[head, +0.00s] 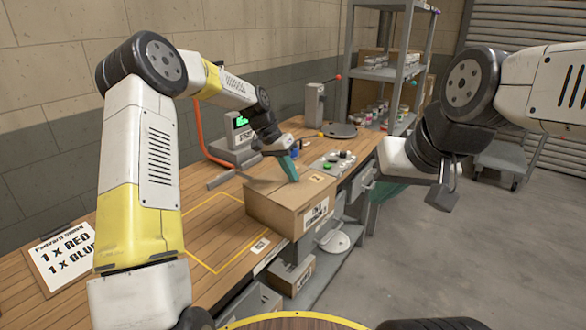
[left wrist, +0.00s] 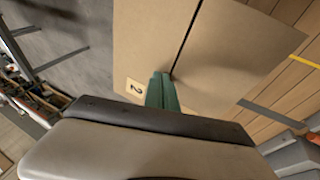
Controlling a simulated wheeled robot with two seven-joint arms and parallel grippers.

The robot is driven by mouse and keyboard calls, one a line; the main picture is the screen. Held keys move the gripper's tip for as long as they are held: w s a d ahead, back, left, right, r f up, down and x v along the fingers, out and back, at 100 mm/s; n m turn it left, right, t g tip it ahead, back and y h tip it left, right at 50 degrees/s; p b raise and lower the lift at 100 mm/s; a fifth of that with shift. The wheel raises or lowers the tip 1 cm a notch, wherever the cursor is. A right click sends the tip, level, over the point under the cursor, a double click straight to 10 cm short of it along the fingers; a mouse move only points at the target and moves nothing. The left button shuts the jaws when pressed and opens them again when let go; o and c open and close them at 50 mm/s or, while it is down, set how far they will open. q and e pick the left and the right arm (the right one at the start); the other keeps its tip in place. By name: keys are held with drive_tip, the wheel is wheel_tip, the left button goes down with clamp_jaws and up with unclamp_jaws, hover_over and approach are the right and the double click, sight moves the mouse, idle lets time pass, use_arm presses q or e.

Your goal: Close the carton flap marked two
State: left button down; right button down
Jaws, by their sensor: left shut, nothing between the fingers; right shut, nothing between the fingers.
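The brown carton (head: 275,212) stands on the wooden bench with a white label on its front. Its top looks nearly flat in the head view. In the left wrist view the flap marked two (left wrist: 150,40) carries a small "2" tag (left wrist: 135,87) near its edge, and a dark seam divides it from the neighbouring flap (left wrist: 225,55). My left gripper (head: 291,170) is shut and empty, its green fingers (left wrist: 162,92) pointing down at the carton top beside the seam. Whether they press on the flap I cannot tell. My right gripper (head: 440,196) is shut and empty, away over the floor.
A scale with a green display (head: 240,135) and a button panel (head: 333,162) stand behind the carton. An order sheet (head: 62,258) lies on the bench at left. A yellow outline (head: 200,212) marks bare bench left of the carton. A shelf rack (head: 400,60) stands behind.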

use_arm(q)
drive_tip(key=shift+r, duration=0.85)
drive_tip(key=v, duration=0.8)
drive_tip(key=s+a+r+n+t+y, duration=0.1)
drive_tip(key=s+a+r, duration=0.1)
drive_tip(key=s+r, duration=0.45)
drive_tip(key=s+a+r+n+t+y, duration=0.2)
drive_tip(key=s+r, duration=0.1)
drive_tip(key=s, duration=0.7)
drive_tip(key=s+a+f+n+t, duration=0.1)
drive_tip(key=s+a, duration=0.1)
drive_tip(key=s, duration=0.6)
drive_tip(key=s+a+f+n+t, duration=0.1)
drive_tip(key=s+a+n, duration=0.1)
drive_tip(key=s, duration=0.7)
drive_tip(key=shift+s+a+f+t, duration=0.2)
drive_tip(key=shift+s+a+t, duration=0.1)
drive_tip(key=shift+t, duration=0.1)
